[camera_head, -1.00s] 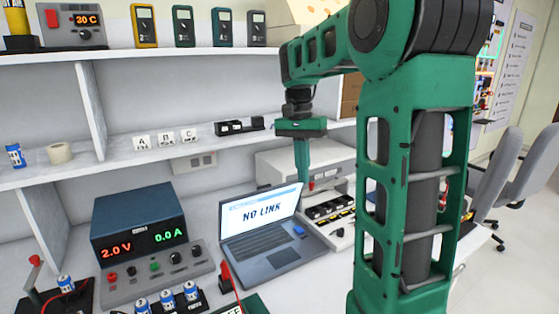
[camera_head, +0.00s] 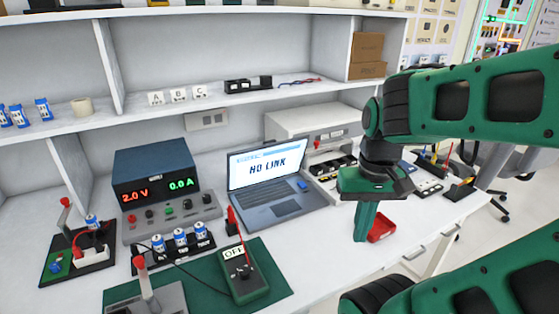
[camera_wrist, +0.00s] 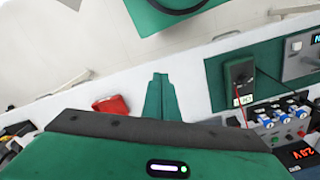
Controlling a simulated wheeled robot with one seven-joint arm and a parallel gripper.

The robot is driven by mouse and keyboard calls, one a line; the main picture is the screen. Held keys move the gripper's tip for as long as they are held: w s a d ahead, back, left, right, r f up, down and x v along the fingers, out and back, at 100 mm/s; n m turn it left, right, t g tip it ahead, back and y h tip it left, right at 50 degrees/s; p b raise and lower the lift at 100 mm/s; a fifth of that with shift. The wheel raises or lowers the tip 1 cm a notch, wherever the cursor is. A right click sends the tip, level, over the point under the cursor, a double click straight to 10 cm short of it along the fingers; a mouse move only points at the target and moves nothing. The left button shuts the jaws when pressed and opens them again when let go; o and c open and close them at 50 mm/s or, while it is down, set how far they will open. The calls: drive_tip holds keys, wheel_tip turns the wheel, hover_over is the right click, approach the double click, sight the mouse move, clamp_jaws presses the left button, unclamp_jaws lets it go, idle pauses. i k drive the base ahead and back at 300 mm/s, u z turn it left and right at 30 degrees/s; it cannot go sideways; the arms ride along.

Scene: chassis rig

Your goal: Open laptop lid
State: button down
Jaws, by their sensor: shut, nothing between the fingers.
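The laptop (camera_head: 270,183) stands open on the bench, its lid upright and tilted back. Its lit screen reads "NO LINK", and a small blue item lies on its keyboard deck. My gripper (camera_head: 363,236) points down over the bench to the right of the laptop and apart from it. Its fingers are shut with nothing between them. In the wrist view the shut fingers (camera_wrist: 159,82) show above the white bench; I do not make out the laptop there.
A red tray (camera_head: 382,226) lies just right of my gripper. A green mat with a multimeter (camera_head: 243,276) is in front of the laptop. A power supply (camera_head: 158,188) stands left of it. Black bins (camera_head: 330,167) are behind right. Bench between mat and gripper is clear.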

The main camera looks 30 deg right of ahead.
sight(271, 160)
drive_tip(key=u, duration=0.3)
drive_tip(key=k, duration=1.5)
drive_tip(key=z, duration=0.65)
drive_tip(key=i, duration=1)
drive_tip(key=u, duration=0.05)
